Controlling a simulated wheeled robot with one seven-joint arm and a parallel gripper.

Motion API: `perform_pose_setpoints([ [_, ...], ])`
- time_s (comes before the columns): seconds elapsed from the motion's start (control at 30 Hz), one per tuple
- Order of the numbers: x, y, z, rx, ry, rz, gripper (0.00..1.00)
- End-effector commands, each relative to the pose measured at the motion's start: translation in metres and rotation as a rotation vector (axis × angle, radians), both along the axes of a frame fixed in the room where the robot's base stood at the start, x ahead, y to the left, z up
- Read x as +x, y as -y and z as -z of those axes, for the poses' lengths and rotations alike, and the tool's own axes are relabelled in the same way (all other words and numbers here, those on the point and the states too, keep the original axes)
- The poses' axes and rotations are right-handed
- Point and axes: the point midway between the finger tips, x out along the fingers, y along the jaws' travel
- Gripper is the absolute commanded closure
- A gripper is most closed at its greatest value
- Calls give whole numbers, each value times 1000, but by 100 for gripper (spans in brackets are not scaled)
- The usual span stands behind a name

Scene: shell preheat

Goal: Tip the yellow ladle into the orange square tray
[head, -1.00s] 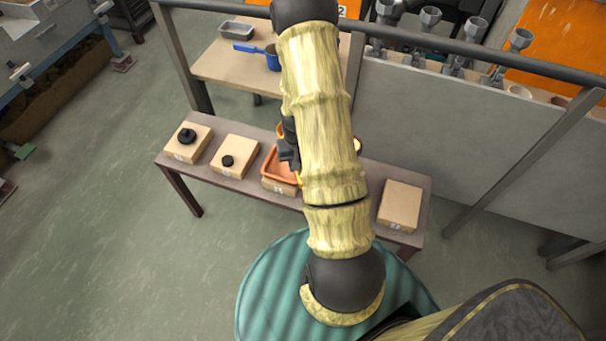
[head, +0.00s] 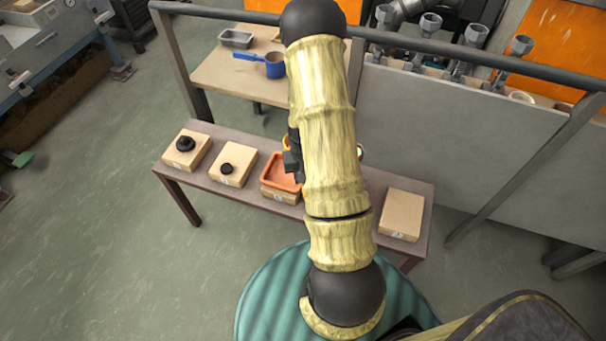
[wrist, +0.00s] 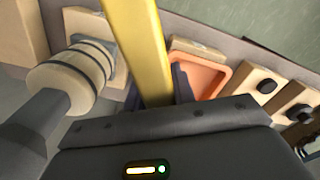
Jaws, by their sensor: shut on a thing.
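The yellow ladle's handle (wrist: 137,45) runs up from my gripper (wrist: 155,103) to the top edge of the wrist view. My gripper is shut on this handle. The ladle's bowl and any contents are not clearly visible. The orange square tray (head: 280,174) sits on a box on the low bench, partly hidden by my arm in the head view. In the wrist view the tray (wrist: 203,76) is just right of the handle and looks empty where it shows. In the head view my arm hides most of my gripper.
Two boxes with black round pieces (head: 185,146) (head: 226,169) stand left of the tray. A bare box (head: 402,214) stands at the bench's right end. Behind, a table holds a blue pan (head: 273,67) and a grey tray (head: 236,38). A rail (head: 430,45) runs above the bench's far side.

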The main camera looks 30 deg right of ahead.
Motion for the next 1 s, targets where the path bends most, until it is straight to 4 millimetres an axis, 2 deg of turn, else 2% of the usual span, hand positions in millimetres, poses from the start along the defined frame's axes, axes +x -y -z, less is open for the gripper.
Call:
perform_pose_setpoints([
  [0.8, 0, 0, 33, 0, 1, 0, 100],
  [1.0, -1, 1, 32, -67, -28, -4, 100],
])
